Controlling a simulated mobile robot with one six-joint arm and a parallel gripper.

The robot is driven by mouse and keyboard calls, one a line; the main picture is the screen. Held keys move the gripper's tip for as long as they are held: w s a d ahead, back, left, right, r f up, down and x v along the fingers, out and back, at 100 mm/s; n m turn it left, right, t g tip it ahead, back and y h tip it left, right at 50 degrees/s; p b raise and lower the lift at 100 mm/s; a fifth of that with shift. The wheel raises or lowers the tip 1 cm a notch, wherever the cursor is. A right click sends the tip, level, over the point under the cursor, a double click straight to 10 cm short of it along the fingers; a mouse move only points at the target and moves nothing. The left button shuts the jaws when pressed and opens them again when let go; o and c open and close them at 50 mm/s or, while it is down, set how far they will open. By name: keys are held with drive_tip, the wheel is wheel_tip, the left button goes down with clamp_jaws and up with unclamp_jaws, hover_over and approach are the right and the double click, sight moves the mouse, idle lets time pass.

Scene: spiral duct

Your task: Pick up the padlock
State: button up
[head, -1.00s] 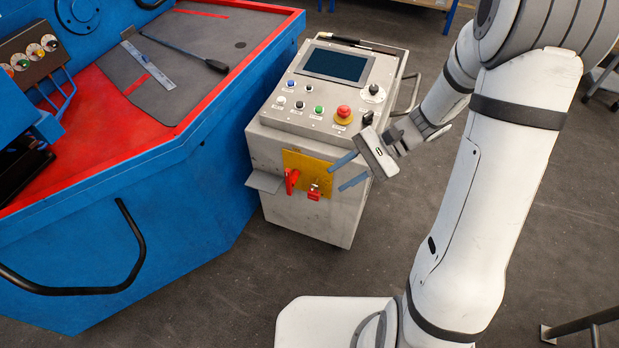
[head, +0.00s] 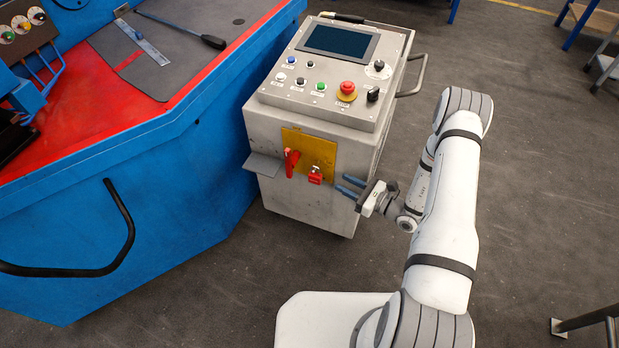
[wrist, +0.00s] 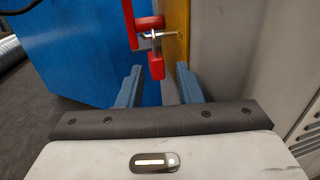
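The small red padlock (head: 315,175) hangs by its shackle at the yellow plate (head: 309,151) on the front of the grey control cabinet. In the wrist view the padlock (wrist: 157,68) hangs ahead of my gripper, between the lines of its two fingers, with its shackle through a red fitting (wrist: 146,26). My gripper (head: 347,187) is to the right of the padlock in the head view, its blue fingers pointing at it. In the wrist view my gripper (wrist: 160,85) is open and empty. The fingers appear apart from the padlock.
A red lever handle (head: 291,162) is just left of the padlock. A grey shelf (head: 262,165) sticks out from the cabinet (head: 350,160) further left. The blue machine (head: 130,190) stands left of the cabinet.

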sight(320, 174)
drive_tip(key=x, duration=0.4)
drive_tip(key=f+x, duration=0.1)
drive_tip(key=x, duration=0.1)
drive_tip(key=shift+a, duration=0.35)
drive_tip(key=shift+w+a+r, duration=0.1)
drive_tip(key=shift+w+a, duration=0.1)
drive_tip(key=shift+a, duration=0.15)
drive_tip(key=shift+w+d+r, duration=0.1)
clamp_jaws()
